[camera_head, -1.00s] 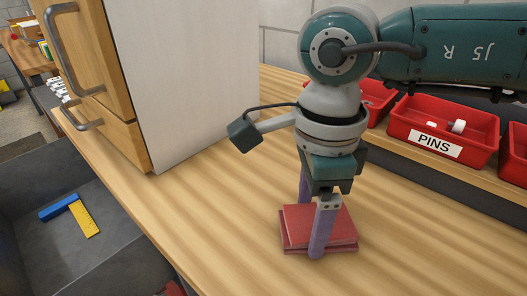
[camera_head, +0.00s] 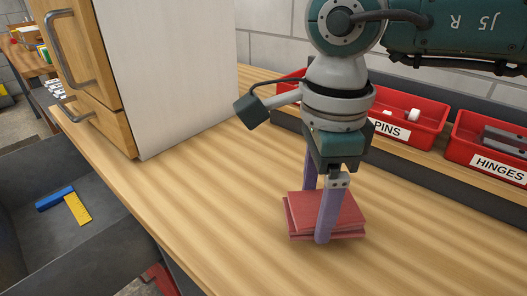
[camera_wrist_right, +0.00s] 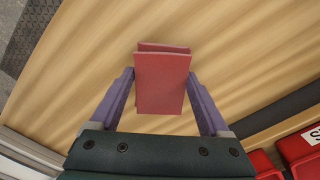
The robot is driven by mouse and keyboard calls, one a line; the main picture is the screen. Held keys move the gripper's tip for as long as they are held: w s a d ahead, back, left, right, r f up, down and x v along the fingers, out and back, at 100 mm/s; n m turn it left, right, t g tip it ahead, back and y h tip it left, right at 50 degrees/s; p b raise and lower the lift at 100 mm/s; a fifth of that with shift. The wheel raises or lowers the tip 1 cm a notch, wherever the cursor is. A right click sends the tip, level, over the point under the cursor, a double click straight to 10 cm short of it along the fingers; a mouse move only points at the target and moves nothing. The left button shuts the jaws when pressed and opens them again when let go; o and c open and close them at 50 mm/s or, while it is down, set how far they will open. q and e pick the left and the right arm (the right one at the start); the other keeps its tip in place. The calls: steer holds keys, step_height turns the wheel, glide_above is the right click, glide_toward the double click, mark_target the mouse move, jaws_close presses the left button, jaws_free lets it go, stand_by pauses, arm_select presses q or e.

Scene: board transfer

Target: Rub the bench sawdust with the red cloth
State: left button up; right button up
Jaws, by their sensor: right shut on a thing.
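The red cloth (camera_head: 345,212) is a folded, flat pad on the wooden bench top (camera_head: 230,200). My right gripper (camera_head: 318,215) points down with its purple fingers on either side of the cloth, shut on it. The right wrist view also shows the cloth (camera_wrist_right: 162,85) between the two fingers of my right gripper (camera_wrist_right: 160,77). The cloth appears to lie on or very close to the bench. I cannot make out any sawdust on the bench in either view. My left gripper is not in view.
A wooden cabinet (camera_head: 85,60) with a pale side panel (camera_head: 185,70) stands at the left. Red bins, one labelled PINS (camera_head: 420,122) and one HINGES (camera_head: 490,150), line the back right. A grey tray (camera_head: 110,245) at lower left holds a blue-and-yellow square (camera_head: 76,208). The bench front is clear.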

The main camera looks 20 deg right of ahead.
steer(key=shift+r, duration=0.6)
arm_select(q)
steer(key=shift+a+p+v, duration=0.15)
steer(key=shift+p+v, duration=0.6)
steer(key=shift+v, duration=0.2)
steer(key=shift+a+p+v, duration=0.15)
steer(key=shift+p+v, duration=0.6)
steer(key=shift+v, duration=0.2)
arm_select(e)
steer(key=shift+r, duration=2.25)
